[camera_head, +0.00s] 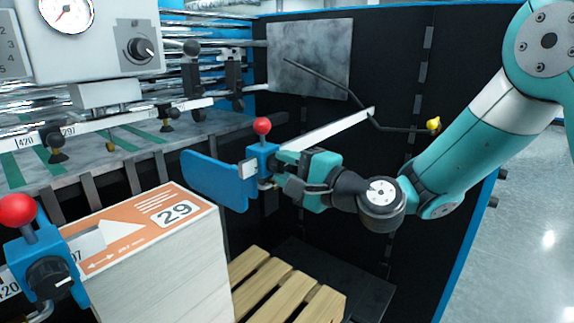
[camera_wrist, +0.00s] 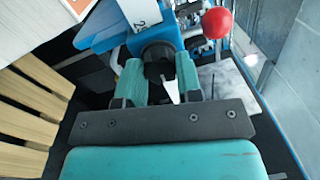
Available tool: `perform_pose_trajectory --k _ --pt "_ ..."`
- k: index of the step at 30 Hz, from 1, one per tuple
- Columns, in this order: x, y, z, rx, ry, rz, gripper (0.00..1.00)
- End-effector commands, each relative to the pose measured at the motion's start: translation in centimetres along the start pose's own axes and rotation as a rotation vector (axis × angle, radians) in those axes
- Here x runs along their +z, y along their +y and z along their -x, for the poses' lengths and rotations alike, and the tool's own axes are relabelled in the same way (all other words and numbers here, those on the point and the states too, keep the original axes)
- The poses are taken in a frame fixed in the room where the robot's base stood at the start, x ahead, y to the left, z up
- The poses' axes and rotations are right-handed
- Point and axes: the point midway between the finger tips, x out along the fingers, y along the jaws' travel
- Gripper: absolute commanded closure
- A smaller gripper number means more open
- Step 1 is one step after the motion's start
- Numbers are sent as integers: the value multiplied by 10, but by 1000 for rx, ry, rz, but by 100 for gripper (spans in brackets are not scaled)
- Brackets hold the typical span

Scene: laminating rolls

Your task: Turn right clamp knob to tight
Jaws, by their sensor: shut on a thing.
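The right clamp is a blue block (camera_head: 262,158) with a red ball on top (camera_head: 262,126) and a blue plate (camera_head: 215,180) to its left. My gripper (camera_head: 295,180) reaches it from the right. In the wrist view the teal fingers (camera_wrist: 157,80) stand on both sides of the clamp's dark knob (camera_wrist: 157,55) and are shut on it. A white mark shows between the fingers. The knob is mostly hidden by my gripper in the head view. The clamp body also shows in the wrist view (camera_wrist: 120,25), with its red ball (camera_wrist: 217,23).
A left clamp with a red ball (camera_head: 17,211) and black knob (camera_head: 50,278) stands at the lower left. A stack labelled 29 (camera_head: 165,260) lies between the clamps. A wooden pallet (camera_head: 285,290) is below. A machine with a dial (camera_head: 95,40) stands behind.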

Motion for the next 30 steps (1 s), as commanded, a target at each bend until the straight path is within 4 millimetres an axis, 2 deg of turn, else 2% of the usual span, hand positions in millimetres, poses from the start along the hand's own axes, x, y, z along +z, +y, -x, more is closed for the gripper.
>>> perform_pose_trajectory --k 11,12,15,26,30 --pt "0 1 0 1 1 -7 91" --pt "0 1 0 1 1 -7 65" --pt "0 1 0 1 1 -7 42" --pt "0 0 0 0 0 -5 42" --pt "-1 2 6 0 2 -5 42"
